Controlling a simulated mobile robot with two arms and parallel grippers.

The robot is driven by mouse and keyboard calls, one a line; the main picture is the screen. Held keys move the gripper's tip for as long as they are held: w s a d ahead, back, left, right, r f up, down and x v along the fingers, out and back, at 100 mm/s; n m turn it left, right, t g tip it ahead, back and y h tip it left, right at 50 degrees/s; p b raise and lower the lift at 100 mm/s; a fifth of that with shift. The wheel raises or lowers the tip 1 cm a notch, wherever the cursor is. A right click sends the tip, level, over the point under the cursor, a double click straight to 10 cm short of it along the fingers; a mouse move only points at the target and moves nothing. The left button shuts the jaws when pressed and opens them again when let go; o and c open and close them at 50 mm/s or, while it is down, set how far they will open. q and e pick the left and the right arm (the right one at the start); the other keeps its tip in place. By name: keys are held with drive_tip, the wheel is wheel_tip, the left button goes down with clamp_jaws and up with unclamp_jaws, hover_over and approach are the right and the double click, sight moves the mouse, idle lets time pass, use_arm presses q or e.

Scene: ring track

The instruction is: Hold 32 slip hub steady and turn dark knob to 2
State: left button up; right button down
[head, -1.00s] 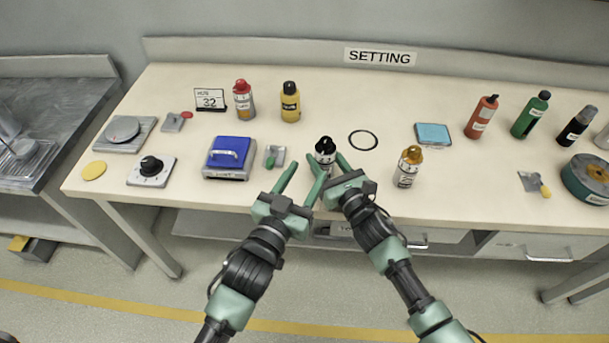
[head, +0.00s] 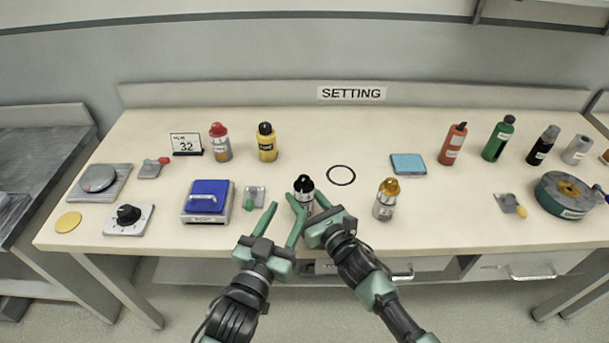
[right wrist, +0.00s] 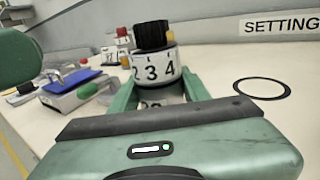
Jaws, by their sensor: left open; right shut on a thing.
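The slip hub (head: 304,201) stands upright near the table's front edge, a small white cylinder with a dark ribbed knob (head: 304,183) on top. In the right wrist view, the hub's white band (right wrist: 156,72) shows the digits 2, 3 and 4 below the dark knob (right wrist: 152,35); a lower label, partly hidden, looks like 32. My right gripper (head: 310,208) is shut on the hub, its fingers on either side below the numbered band. My left gripper (head: 286,212) is open just left of and in front of the hub, apart from the knob.
A card reading 32 (head: 186,144) stands at the back left. A gold-capped bottle (head: 386,198) stands right of the hub and a black ring (head: 341,175) lies behind it. A blue-topped box (head: 208,198) and a plate with another black knob (head: 128,217) are at left.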

drive_tip(key=c, duration=0.6)
unclamp_jaws()
drive_tip(key=shift+s, duration=0.1)
drive_tip(key=v, duration=1.2)
drive_tip(key=shift+d+f, duration=0.1)
